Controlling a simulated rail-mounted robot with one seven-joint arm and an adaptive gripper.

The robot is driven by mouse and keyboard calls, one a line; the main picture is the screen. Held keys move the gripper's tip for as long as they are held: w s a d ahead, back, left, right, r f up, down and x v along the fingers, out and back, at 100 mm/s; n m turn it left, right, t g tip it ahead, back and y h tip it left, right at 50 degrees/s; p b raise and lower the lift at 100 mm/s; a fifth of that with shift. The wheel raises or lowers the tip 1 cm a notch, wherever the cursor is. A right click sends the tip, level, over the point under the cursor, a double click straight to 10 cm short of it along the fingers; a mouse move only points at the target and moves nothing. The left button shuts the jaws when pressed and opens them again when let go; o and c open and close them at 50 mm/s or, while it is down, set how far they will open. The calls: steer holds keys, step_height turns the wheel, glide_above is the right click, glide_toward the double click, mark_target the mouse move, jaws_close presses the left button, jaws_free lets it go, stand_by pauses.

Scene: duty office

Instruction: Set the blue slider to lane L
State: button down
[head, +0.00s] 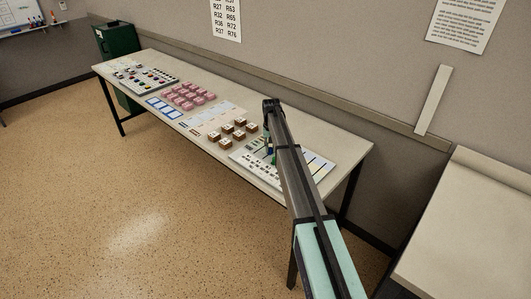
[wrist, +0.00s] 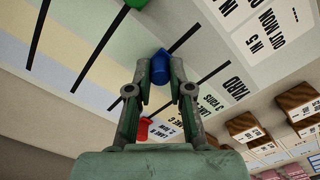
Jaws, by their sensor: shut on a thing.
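The blue slider (wrist: 160,66) stands on the lane board, which carries pale coloured bands and black slots (wrist: 95,62). My gripper (wrist: 160,74) is shut on the blue slider, with a fingertip on each side of it. In the head view my gripper (head: 270,156) is over the board (head: 312,178) at the table's near right end, and my arm hides part of the board. I cannot read a lane L label.
Printed white labels (wrist: 270,32) lie beside the slots. Several brown labelled blocks (head: 239,124) stand left of the board, with pink blocks (head: 188,96) and a panel of coloured pieces (head: 146,76) farther along the table. A wall (head: 340,70) runs behind the table.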

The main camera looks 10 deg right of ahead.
steer(key=shift+w+d+f, duration=0.1)
steer(key=shift+w+d, duration=0.25)
steer(key=shift+d, duration=0.05)
steer(key=shift+s, duration=0.1)
steer(key=c, duration=1)
jaws_free()
steer(key=shift+c, duration=0.2)
step_height(320, 180, up, 12)
